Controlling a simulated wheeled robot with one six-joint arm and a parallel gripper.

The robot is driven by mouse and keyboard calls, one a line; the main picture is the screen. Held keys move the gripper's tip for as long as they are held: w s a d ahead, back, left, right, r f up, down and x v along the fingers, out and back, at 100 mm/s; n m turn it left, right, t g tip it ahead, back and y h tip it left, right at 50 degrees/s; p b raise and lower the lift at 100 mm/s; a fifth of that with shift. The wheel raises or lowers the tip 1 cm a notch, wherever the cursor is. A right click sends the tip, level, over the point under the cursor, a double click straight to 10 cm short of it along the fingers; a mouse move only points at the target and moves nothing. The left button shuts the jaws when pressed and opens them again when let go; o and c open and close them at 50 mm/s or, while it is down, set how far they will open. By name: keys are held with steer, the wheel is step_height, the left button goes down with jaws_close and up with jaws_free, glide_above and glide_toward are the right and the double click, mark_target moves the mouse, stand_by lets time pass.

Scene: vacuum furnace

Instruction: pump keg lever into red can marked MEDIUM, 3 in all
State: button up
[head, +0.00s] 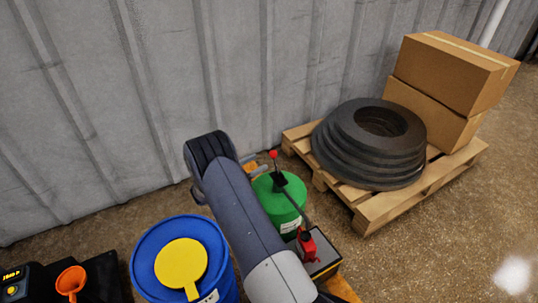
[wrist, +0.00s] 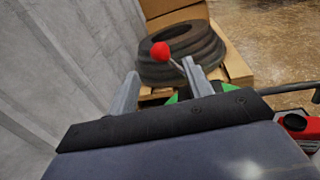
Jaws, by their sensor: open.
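The keg is a green drum (head: 279,203) standing behind my arm in the head view. Its lever ends in a red ball knob (head: 273,154), and a dark spout runs down to the right. A red can (head: 306,246) stands on a small dark platform under the spout; its marking is too small to read. My gripper (head: 262,169) is open and empty close to the lever, mostly hidden by my arm. In the wrist view the red knob (wrist: 161,50) shows between and beyond the open fingers (wrist: 160,85). I see no contact there.
A blue drum (head: 150,262) with a yellow lid piece (head: 181,262) stands left of my arm. An orange funnel (head: 71,281) is at lower left. A pallet (head: 375,212) with stacked black rings (head: 368,150) and cardboard boxes (head: 455,72) stands right. A corrugated wall (head: 120,100) is behind.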

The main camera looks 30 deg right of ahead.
mark_target(273, 154)
steer(key=d, duration=0.2)
steer(key=d+b, duration=0.1)
steer(key=d, duration=0.2)
steer(key=w+d, duration=0.1)
steer(key=d, duration=0.2)
steer(key=shift+d+b, duration=0.15)
steer(key=shift+b, duration=0.2)
steer(key=shift+s, duration=0.1)
jaws_close()
